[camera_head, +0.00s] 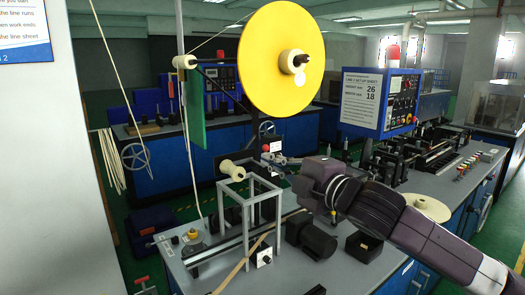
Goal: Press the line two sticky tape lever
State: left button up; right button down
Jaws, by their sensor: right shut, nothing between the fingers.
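A large yellow tape disc (262,62) hangs on a post over the near bench. Below it is a small dark box with a red part and a round dial (272,146). I cannot tell for sure which part is the tape lever. My right arm comes in from the right, and my right gripper (268,160) is shut and empty just below that box in the picture; I cannot tell if it touches anything. A cream spool (231,170) sits left of the gripper, above a grey frame (262,190). My left gripper is out of view.
The near bench (345,277) carries a black motor (310,236), a small dial box (262,254) and a yellow knob (194,233). A blue control box with a set-up sheet (360,99) stands at the right. A pale wall fills the left.

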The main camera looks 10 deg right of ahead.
aim_at(264, 150)
jog(key=p+x, duration=0.4)
jog(key=x, duration=0.6)
jog(key=d+p, duration=0.1)
jog(key=d, duration=0.3)
jog(key=shift+d+f+p, duration=0.1)
jog(key=shift+f+p, duration=0.1)
jog(key=shift+p, duration=0.15)
jog(key=shift+w+a, duration=0.1)
jog(key=shift+a, duration=0.15)
